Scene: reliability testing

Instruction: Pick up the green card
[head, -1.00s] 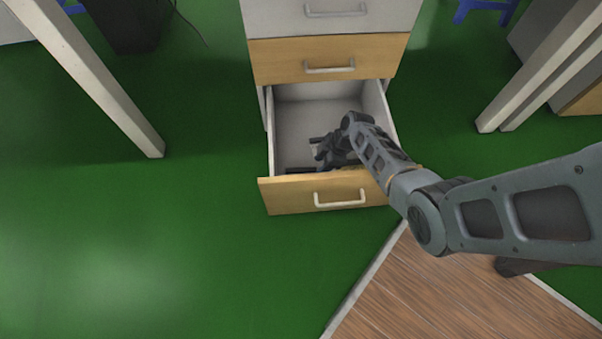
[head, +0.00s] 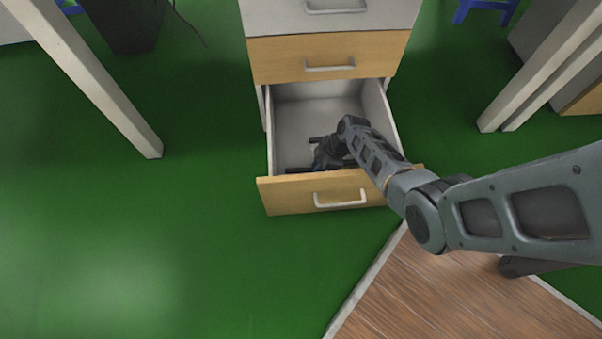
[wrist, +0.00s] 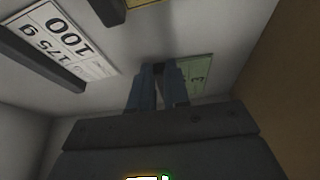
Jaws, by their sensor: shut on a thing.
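The green card (wrist: 197,74) shows in the wrist view, at the fingertips and reaching out to their right, with dark marks on it. My gripper (wrist: 165,68) is shut on its near edge. In the head view my gripper (head: 328,157) is down inside the open drawer (head: 385,115), behind its wooden front. The green card cannot be made out there, as my gripper and arm cover that part.
A yellow piece (wrist: 138,3) shows at the top edge. The drawer walls and front closely surround my gripper.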

